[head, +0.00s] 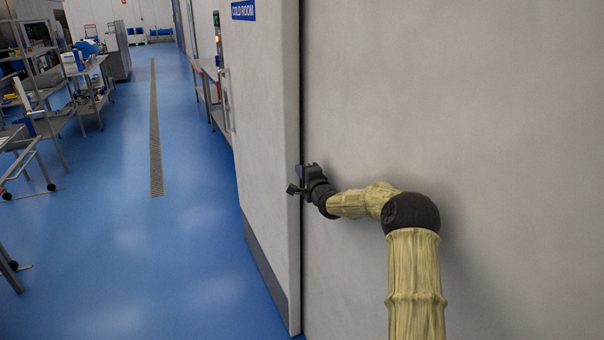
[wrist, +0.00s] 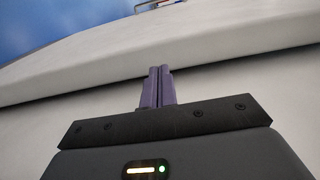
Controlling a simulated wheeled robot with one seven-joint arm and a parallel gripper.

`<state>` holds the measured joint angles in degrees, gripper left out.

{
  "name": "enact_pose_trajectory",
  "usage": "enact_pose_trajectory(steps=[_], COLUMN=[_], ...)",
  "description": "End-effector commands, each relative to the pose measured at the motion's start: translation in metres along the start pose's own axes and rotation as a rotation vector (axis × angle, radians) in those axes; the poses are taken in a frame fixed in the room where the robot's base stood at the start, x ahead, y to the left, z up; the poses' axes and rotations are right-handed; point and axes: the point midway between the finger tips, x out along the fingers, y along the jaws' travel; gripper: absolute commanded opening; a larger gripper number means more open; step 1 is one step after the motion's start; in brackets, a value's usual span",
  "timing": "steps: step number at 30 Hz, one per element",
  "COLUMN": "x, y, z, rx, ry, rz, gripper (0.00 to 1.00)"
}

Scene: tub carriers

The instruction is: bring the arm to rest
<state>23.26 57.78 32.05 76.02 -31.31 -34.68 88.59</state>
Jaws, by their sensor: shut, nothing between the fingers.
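My gripper (head: 298,180) is at the end of my arm, which reaches out to the left in the head view, close in front of the edge of a pale sliding door. In the wrist view the two purple fingers of my gripper (wrist: 157,86) are together with nothing between them. Their tips point toward the edge of the door panel. I cannot tell whether they touch it.
The pale door (head: 265,130) carries a blue "COLD ROOM" sign (head: 243,10) and has a handle (head: 227,98). A pale wall (head: 480,90) fills the right side, close to my arm. The blue floor (head: 120,230) is open at left, with metal racks (head: 85,70) along the far left.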

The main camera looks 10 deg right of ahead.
Motion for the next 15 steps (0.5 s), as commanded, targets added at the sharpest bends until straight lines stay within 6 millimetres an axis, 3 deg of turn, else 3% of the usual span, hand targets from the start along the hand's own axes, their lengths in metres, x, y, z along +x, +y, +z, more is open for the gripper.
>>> enact_pose_trajectory(steps=[15], x=[-0.0056], y=[0.0017], z=[0.0080], rx=[-0.004], ry=[-0.013], rz=[0.007], gripper=[0.00])
